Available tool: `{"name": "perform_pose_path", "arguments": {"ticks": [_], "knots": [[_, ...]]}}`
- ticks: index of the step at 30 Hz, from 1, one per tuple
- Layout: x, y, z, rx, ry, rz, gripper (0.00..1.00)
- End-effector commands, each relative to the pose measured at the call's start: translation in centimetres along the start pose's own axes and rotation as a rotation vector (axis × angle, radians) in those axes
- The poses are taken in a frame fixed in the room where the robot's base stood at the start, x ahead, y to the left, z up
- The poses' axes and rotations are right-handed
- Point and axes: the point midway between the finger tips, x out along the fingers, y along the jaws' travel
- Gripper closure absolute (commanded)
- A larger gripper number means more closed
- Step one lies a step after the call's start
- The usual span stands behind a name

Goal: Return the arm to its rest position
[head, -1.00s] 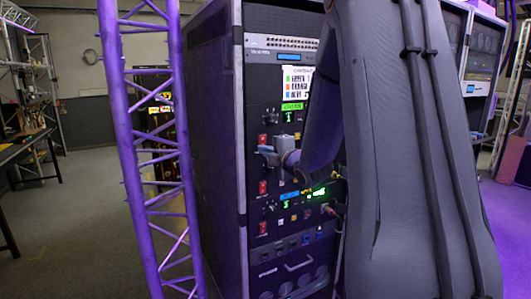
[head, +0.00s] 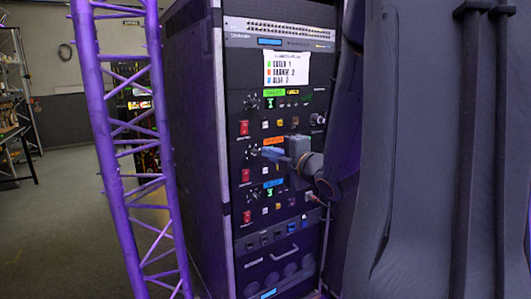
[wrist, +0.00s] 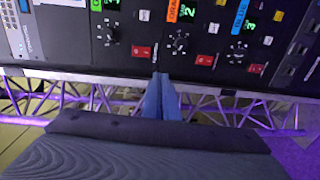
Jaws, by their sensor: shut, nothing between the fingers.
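My gripper (head: 264,151) is shut and empty, its blue fingers pressed together and pointing left in the head view. It is in front of the equipment rack (head: 199,120), around the height of the orange-labelled unit (head: 270,140). In the wrist view the closed fingers (wrist: 161,96) overlap the rack face's lower edge, near the red switches; the gap to the panel cannot be told. My arm fills the right side of the head view and hides part of the rack.
Units with green (head: 274,93), orange and blue (head: 273,183) labels carry knobs and red switches (head: 244,128). A sign (head: 287,68) is above them. A purple truss (head: 95,120) stands close left of the rack. Open floor (head: 50,220) lies farther left.

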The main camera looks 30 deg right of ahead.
Motion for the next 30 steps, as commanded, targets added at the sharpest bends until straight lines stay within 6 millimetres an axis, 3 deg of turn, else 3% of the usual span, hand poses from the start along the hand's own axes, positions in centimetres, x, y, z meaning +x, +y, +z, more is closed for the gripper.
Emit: {"name": "perform_pose_path", "arguments": {"ticks": [14,18,20,25,30], "knots": [[0.1,0.0,-0.1,0.000,0.002,0.000,1.00],[0.4,-0.9,-0.5,0.047,-0.014,-0.038,1.00],[0.8,-2.0,-0.8,0.108,-0.037,-0.085,1.00],[1.0,-7.7,-3.0,0.399,-0.174,-0.307,1.00],[-1.5,-14.1,-6.9,0.726,-0.382,-0.552,1.00]]}}
